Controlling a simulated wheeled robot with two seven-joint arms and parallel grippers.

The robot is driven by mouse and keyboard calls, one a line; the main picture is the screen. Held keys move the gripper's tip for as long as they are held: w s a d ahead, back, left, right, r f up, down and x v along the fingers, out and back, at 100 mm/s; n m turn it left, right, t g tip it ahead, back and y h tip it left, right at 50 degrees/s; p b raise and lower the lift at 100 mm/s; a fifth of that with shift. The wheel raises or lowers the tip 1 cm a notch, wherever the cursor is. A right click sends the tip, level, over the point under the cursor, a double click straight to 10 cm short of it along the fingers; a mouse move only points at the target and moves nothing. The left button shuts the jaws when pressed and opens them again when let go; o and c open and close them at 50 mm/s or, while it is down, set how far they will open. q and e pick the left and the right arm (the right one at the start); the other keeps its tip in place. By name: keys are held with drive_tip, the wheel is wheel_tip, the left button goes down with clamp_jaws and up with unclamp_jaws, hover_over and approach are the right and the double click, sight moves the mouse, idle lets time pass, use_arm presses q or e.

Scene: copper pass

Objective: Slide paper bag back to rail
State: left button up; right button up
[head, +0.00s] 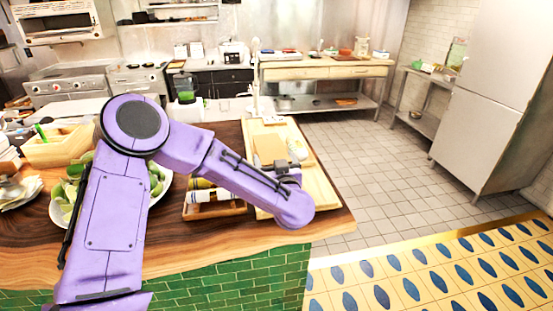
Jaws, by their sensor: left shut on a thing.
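The paper bag (268,149) looks like a tan, flat-sided block. It rests on a pale wooden board (322,194) on the counter's right part. My left arm reaches over the counter from the left, and its gripper (283,166) is at the near side of the bag, shut on it. The wrist and forearm hide the fingertips and the bag's lower near part. The rail cannot be made out clearly; the board's far end (262,124) lies behind the bag. My right gripper is not in view.
A white object (298,148) stands close right of the bag. A wooden caddy (215,210) with bottles sits left of the board. A bowl of greens (157,180) and a wooden box (58,147) are farther left. The tiled floor to the right is clear.

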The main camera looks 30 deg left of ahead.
use_arm(q)
drive_tip(key=o, duration=0.7)
drive_tip(key=shift+o, duration=0.2)
drive_tip(key=shift+s+d+f, duration=0.15)
drive_tip(key=shift+s+d, duration=0.05)
drive_tip(key=shift+d, duration=0.05)
drive_tip(key=b+v, duration=0.4)
drive_tip(key=v, duration=0.6)
